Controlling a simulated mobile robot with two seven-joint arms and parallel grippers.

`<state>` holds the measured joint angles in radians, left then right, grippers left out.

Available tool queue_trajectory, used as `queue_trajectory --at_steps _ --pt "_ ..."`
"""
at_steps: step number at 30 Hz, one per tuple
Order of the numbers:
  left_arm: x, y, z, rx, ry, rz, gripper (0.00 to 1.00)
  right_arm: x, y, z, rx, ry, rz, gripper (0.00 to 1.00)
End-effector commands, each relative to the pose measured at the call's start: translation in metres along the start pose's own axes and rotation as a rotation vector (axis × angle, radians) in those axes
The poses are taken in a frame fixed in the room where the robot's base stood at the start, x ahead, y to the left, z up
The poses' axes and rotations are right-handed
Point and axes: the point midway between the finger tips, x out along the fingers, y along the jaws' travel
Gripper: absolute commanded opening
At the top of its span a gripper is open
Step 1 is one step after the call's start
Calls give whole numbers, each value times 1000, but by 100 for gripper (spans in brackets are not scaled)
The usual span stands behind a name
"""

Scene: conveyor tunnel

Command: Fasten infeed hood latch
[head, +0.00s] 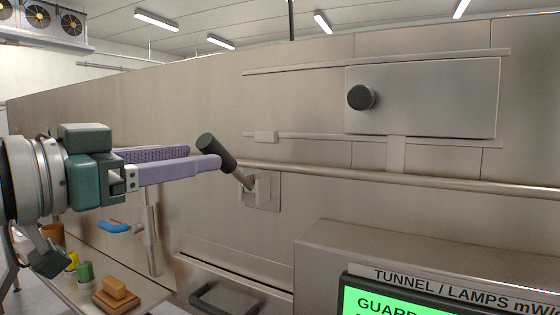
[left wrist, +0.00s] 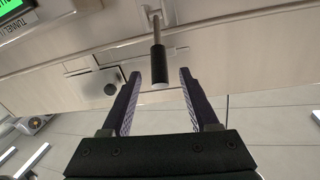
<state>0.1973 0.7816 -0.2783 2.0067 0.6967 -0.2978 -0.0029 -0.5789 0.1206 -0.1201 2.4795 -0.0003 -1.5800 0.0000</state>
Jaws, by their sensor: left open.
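The latch (head: 216,152) has a black cylindrical grip on a metal stem, set in a small square bracket (head: 262,191) on the tunnel's metal wall. Its lever tilts up and to the left in the head view. My left gripper (head: 206,158) comes in from the left with its purple fingers at the black grip. In the left wrist view the latch grip (left wrist: 159,66) lies between the two open fingers (left wrist: 158,80), with gaps on both sides. The bracket also shows at the top of that view (left wrist: 154,14). My right gripper is not in view.
A sliding panel (head: 430,97) with a black knob (head: 361,97) is on the wall to the right. A long rail (head: 400,180) runs along the wall. A green-screened display (head: 400,304) stands lower right. A bench (head: 140,295) with a brown brush (head: 115,289) is lower left.

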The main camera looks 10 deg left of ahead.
Motion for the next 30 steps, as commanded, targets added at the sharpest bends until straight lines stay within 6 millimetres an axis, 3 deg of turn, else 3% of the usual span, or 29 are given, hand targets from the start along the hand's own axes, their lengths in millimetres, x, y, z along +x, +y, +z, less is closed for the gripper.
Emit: queue_trajectory --at_steps 9,13,26,30 --pt "57 1 -2 -1 2 1 61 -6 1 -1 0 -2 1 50" --pt "73 0 -1 -1 -1 1 61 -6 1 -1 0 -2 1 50" --pt "83 1 0 1 -2 2 61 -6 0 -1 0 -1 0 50" --pt "83 1 0 1 -2 2 46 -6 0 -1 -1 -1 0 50"
